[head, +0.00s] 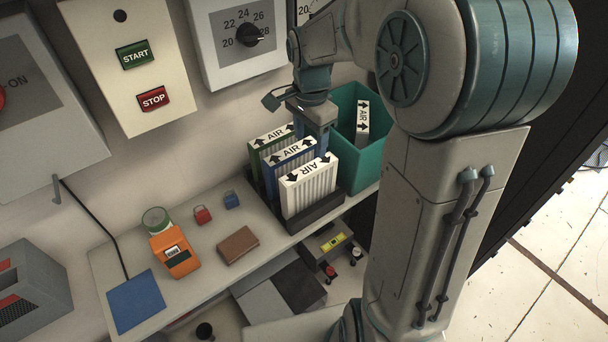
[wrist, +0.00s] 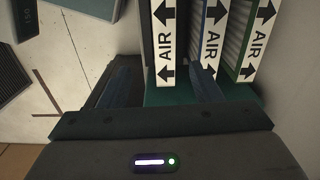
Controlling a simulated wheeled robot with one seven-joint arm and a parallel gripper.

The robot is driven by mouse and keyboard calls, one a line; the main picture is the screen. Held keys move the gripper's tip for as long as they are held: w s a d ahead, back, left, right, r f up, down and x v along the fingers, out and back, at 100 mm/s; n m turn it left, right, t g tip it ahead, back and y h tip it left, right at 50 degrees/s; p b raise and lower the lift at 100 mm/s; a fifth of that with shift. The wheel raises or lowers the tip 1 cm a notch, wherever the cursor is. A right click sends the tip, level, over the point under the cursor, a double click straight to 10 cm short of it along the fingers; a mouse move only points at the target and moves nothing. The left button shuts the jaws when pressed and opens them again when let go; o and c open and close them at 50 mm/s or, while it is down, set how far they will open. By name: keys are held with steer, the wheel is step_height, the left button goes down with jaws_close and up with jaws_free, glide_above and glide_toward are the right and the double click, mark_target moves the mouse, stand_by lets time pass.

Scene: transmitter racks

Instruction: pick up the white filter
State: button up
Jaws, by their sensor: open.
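The white filter (head: 308,187) stands upright in a dark rack (head: 315,217), at the near end of a row with the blue filter and the green filter. It has an AIR label with black arrows on top. In the wrist view the white filter (wrist: 164,42) is the leftmost of the three, lying ahead of the gap between my fingers. My gripper (head: 319,132) is at the bin-side end of the row, partly hidden behind the filters. In the wrist view my gripper (wrist: 162,82) is open with nothing between its fingers.
The blue filter (head: 290,153) and green filter (head: 268,138) stand close beside it. A teal bin (head: 362,165) with another AIR-labelled filter (head: 362,120) is right of the rack. An orange device (head: 174,252) and brown wallet (head: 237,245) lie left on the shelf.

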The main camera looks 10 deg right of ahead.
mark_target(309, 169)
steer(key=shift+m, duration=0.3)
steer(key=f, duration=0.8)
steer(key=shift+w+f+p, duration=0.25)
steer(key=shift+f+p, duration=0.1)
steer(key=shift+p, duration=0.05)
steer(key=shift+w+d+f+p, duration=0.15)
steer(key=shift+f+p, duration=0.2)
steer(key=shift+f, duration=1.05)
steer(key=shift+w+a+f+p, duration=0.1)
steer(key=shift+f+p, duration=0.2)
steer(key=shift+f, duration=1.1)
jaws_close()
